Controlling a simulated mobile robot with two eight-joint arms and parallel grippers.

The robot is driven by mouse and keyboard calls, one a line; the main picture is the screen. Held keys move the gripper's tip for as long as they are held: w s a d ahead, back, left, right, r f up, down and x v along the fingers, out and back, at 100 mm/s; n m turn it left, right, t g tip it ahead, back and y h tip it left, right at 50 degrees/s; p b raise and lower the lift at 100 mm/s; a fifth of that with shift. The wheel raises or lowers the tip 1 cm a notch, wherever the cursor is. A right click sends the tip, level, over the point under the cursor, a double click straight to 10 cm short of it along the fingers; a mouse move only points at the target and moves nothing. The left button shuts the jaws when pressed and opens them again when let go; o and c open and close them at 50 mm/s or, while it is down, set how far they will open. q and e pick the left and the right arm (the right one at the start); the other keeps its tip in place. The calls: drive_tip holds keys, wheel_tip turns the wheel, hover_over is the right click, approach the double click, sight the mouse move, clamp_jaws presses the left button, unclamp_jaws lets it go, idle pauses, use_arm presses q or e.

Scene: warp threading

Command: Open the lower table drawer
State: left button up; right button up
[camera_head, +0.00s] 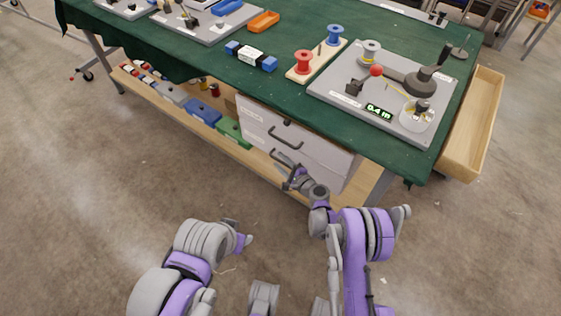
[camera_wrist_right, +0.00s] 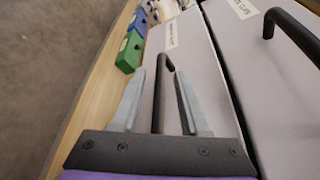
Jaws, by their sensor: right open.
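The grey lower drawer (camera_wrist_right: 200,75) sits under the upper drawer (camera_head: 320,151) below the table; both look shut. The lower drawer's dark bar handle (camera_wrist_right: 166,64) lies between the two fingers of my right gripper (camera_wrist_right: 160,78) in the right wrist view. The fingers are apart, on either side of the bar, and do not appear clamped on it. In the head view, my right gripper (camera_head: 287,176) is at the lower drawer's front, partly covering it. My left gripper (camera_head: 244,241) is low, away from the drawers; its fingers are too unclear to read.
The upper drawer's handle (camera_head: 286,137) is just above. Green (camera_head: 232,131) and blue (camera_head: 202,111) bins stand on the wooden lower shelf, left of the drawers. A wooden tray (camera_head: 478,125) projects at the table's right end. The floor in front is clear.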

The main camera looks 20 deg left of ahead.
drive_tip(key=shift+w+a, duration=0.15)
clamp_jaws()
idle(1.4)
